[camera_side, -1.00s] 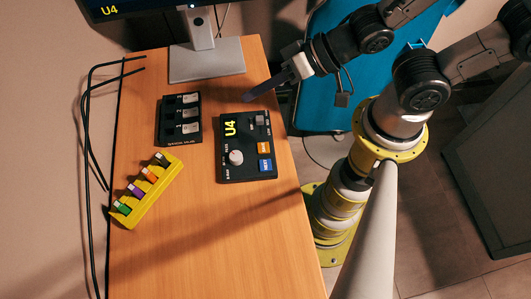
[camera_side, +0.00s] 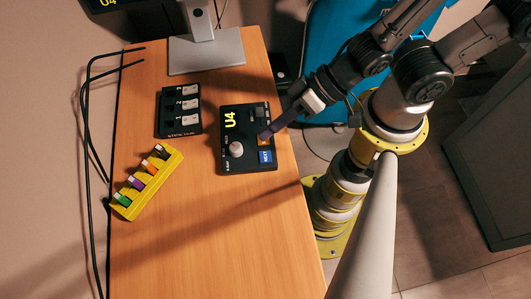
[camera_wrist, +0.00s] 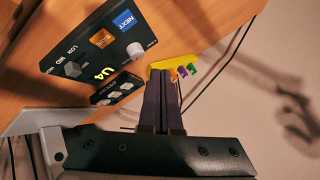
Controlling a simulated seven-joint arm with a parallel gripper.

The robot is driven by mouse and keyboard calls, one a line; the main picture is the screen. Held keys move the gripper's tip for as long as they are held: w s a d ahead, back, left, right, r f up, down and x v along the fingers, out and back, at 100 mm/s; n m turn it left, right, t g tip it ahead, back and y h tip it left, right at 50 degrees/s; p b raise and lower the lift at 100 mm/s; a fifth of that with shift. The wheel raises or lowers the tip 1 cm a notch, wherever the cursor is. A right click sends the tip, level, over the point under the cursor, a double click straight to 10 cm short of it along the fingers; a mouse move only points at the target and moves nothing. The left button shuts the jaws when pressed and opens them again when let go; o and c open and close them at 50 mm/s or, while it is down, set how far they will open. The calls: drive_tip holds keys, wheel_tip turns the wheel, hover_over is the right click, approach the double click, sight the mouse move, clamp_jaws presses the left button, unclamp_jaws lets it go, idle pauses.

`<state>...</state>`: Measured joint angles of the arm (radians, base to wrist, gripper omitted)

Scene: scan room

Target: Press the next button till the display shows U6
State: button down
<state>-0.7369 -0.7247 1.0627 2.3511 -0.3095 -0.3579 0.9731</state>
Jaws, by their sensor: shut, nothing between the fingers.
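The black control panel (camera_side: 235,161) lies on the wooden desk. Its display (camera_side: 230,118) reads U4 in yellow. The blue NEXT button (camera_side: 265,157) is at the panel's lower right corner, and it also shows in the wrist view (camera_wrist: 126,20). An orange button (camera_wrist: 102,38) sits beside it. My gripper (camera_side: 263,137) is shut and empty. In the side view its tips appear over the orange button, partly hiding it, just above the blue button. I cannot tell whether they touch the panel. In the wrist view, the closed fingers (camera_wrist: 160,72) hide neither button.
The panel carries a white knob (camera_side: 236,149). A black switch hub (camera_side: 180,129) and a yellow holder (camera_side: 127,212) with coloured pieces lie to its left. A monitor stand (camera_side: 205,58) is behind. The desk's front (camera_side: 220,240) is clear.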

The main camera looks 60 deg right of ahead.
sight(271, 156)
drive_tip(key=shift+f, duration=3.85)
drive_tip(key=shift+f, duration=0.1)
drive_tip(key=shift+f, duration=0.3)
drive_tip(key=shift+f, duration=0.4)
drive_tip(key=shift+r, duration=0.8)
drive_tip(key=shift+r, duration=0.1)
drive_tip(key=shift+r, duration=2.45)
